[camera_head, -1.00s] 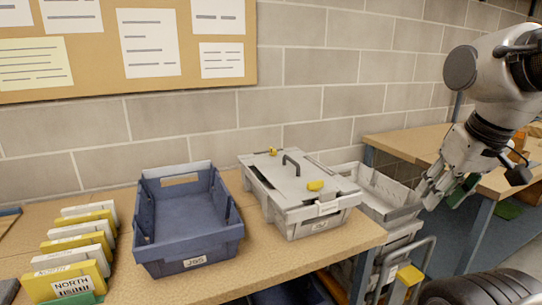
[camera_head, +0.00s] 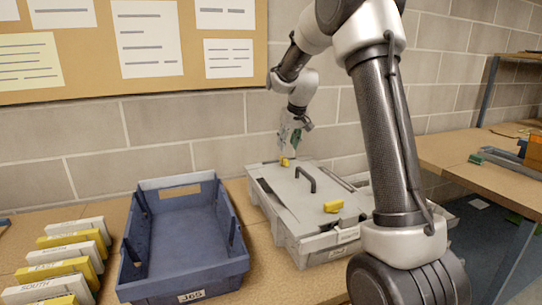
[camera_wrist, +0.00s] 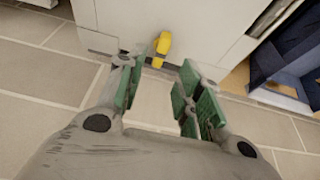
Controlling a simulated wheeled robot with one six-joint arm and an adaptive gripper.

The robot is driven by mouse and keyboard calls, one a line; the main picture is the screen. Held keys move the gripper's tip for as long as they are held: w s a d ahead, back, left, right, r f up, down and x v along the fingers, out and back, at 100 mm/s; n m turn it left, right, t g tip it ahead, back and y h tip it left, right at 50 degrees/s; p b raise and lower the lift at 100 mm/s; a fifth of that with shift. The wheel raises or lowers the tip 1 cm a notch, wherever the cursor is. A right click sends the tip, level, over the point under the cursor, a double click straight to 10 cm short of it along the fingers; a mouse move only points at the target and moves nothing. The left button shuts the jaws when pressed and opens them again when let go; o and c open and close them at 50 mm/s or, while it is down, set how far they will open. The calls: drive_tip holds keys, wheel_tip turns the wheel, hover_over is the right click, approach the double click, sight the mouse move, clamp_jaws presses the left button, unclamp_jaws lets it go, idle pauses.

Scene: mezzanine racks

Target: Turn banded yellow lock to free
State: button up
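A grey lidded case (camera_head: 272,222) stands on the bench with a dark handle (camera_head: 306,178) on its lid. A yellow lock (camera_head: 285,161) sits at the lid's back edge. In the wrist view this lock (camera_wrist: 162,44) shows a dark band near its end closest to me. A second yellow lock (camera_head: 333,206) is at the front edge; I cannot make out a band on it. My gripper (camera_head: 289,142) is just above the back lock. In the wrist view my gripper (camera_wrist: 158,82) is open, its green-padded fingers apart and empty, with the banded lock beyond the gap.
An open blue bin (camera_head: 185,287) stands left of the case, also at the right of the wrist view (camera_wrist: 296,60). Yellow and white labelled boxes (camera_head: 68,250) line up farther left. The brick wall (camera_head: 150,130) is close behind the case. Another table (camera_head: 500,188) is at the right.

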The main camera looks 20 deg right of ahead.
sight(284, 158)
drive_tip(key=x, duration=0.7)
drive_tip(key=shift+w+f, duration=0.1)
drive_tip(key=shift+f, duration=0.2)
drive_tip(key=shift+c, duration=0.2)
clamp_jaws()
